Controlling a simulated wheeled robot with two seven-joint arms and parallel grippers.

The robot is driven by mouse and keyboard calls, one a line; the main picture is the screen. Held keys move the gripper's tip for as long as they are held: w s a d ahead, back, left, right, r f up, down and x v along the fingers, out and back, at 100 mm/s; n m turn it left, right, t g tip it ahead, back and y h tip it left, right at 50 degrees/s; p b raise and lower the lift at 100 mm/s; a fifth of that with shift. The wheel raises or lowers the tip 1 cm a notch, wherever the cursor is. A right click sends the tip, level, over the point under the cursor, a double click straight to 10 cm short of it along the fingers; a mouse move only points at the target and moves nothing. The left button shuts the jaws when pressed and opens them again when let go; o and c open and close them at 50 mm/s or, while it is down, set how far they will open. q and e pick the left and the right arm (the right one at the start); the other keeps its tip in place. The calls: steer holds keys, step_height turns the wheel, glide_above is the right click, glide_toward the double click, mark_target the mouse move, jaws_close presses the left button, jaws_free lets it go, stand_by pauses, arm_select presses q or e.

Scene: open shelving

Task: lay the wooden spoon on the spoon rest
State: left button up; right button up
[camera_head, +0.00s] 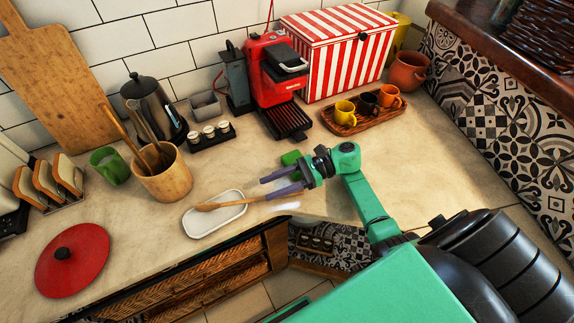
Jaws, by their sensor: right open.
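The wooden spoon (233,203) lies across the white spoon rest (203,228), its bowl over the tray and its handle pointing right. The handle runs past the rest's right edge toward my right gripper (266,188). My right gripper is open, its two purple fingers apart. The lower finger is at or beside the handle's end; I cannot tell whether they touch. My left gripper is not in view.
A wooden crock (166,181) with utensils stands left of the rest. A red lid (72,262) lies at the front left. A tray with cups (362,119) and a red coffee machine (272,78) stand behind. The counter's front edge runs close below the rest.

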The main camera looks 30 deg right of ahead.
steer(key=shift+d+b, duration=0.4)
steer(key=shift+d, duration=0.15)
steer(key=b+v, duration=0.6)
steer(key=v, duration=0.7)
steer(key=shift+d, duration=0.15)
steer(key=shift+s+d+r, duration=0.1)
steer(key=shift+d, duration=0.05)
steer(key=shift+r, duration=0.1)
